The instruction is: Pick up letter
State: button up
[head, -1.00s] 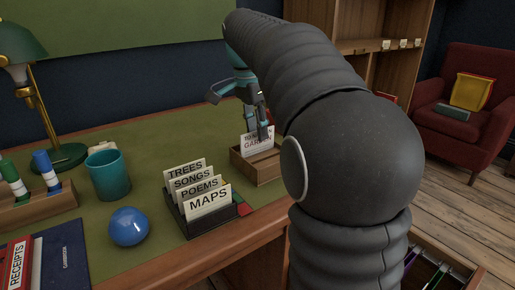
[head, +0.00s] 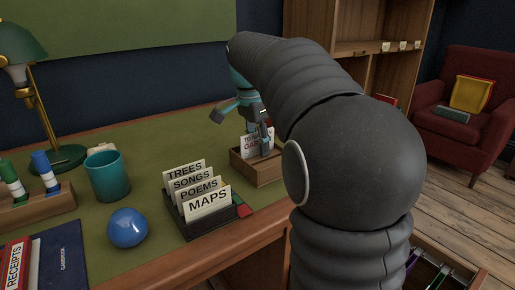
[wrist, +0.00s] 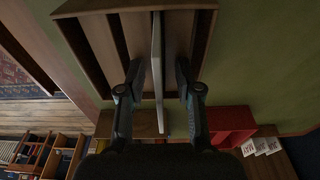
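The letter (head: 250,145), a white card with "GARDEN" partly readable, stands upright in a small wooden holder (head: 262,173) at the desk's right side. In the wrist view the letter (wrist: 158,70) shows edge-on as a thin pale strip between the two fingers. My gripper (head: 241,127) is over the holder, fingers down, one finger in front of the letter. In the wrist view my gripper (wrist: 159,70) is open, with a visible gap between each finger and the letter. The letter's lower edge is hidden in the holder.
A black file (head: 195,227) with several lettered cards stands left of the holder. A blue ball (head: 127,227), a teal cup (head: 107,175) and a green lamp (head: 35,100) are further left. Green desk top behind the holder is clear.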

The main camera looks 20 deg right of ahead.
jog(key=shift+f, duration=0.1)
jog(key=shift+c, duration=0.2)
grip_shut()
notch_tip(320, 180, up, 10)
jog(key=shift+r+p, duration=0.25)
jog(key=shift+p, duration=0.75)
jog(key=shift+a, duration=0.1)
